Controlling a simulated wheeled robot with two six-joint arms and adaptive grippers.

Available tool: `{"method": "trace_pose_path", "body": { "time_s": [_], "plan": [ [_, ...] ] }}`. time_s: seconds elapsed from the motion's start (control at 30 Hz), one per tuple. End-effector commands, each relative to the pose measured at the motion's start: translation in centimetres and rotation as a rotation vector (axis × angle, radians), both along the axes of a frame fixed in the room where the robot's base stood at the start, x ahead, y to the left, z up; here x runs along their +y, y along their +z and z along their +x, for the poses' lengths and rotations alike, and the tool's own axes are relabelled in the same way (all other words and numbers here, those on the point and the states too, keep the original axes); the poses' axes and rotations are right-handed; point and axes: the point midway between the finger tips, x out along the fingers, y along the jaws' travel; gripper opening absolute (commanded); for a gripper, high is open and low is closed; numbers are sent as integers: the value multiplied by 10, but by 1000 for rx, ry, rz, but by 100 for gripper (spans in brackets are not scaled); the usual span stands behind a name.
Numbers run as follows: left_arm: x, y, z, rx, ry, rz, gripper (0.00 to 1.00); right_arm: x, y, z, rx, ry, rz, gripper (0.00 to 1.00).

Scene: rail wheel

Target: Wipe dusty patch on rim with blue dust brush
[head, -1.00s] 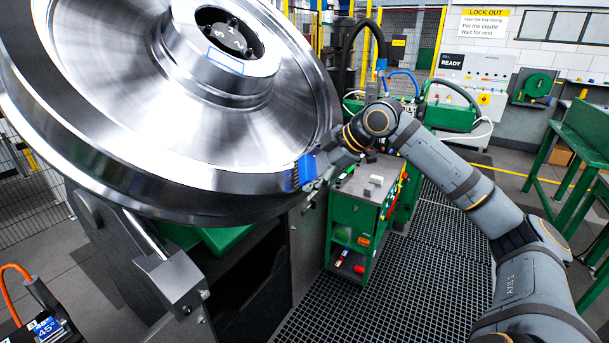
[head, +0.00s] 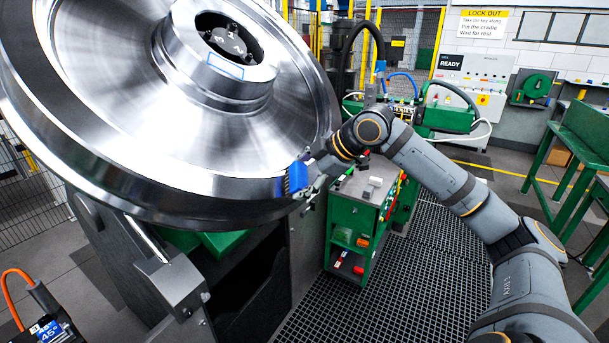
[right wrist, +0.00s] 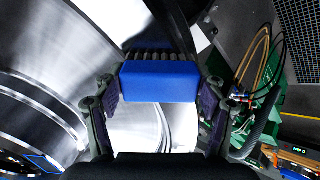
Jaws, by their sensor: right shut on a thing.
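The large steel rail wheel (head: 120,120) sits tilted on its cradle and fills the left of the head view. My right gripper (head: 310,180) is at the wheel's right-hand rim, shut on the blue dust brush (head: 296,177). In the right wrist view the blue brush (right wrist: 160,82) sits between the two fingers, its dark bristles pointing away toward the bright rim (right wrist: 95,30). I cannot tell whether the bristles touch the rim. No dusty patch can be made out; it may be hidden behind the brush. My left gripper is not in view.
A green tool cart (head: 352,225) stands just beyond and below the right gripper. A grey cradle block (head: 172,285) juts out under the wheel. A green bench (head: 580,160) stands at the right. The grated floor (head: 425,270) is clear.

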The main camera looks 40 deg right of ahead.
Motion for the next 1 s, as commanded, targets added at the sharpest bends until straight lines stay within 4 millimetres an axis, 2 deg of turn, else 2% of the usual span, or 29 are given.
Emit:
{"method": "trace_pose_path", "body": {
  "time_s": [0.23, 0.43, 0.73, 1.0],
  "plan": [
    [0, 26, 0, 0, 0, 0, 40, 25, 8, -4, 2, 4, 2, 46],
    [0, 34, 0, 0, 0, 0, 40, 36, 6, -6, 1, 2, 2, 46],
    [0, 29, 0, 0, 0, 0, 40, 35, 4, -6, 1, 0, 0, 46],
    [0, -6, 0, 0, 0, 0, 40, 27, 18, -24, -3, -2, -4, 46]
  ]
}}
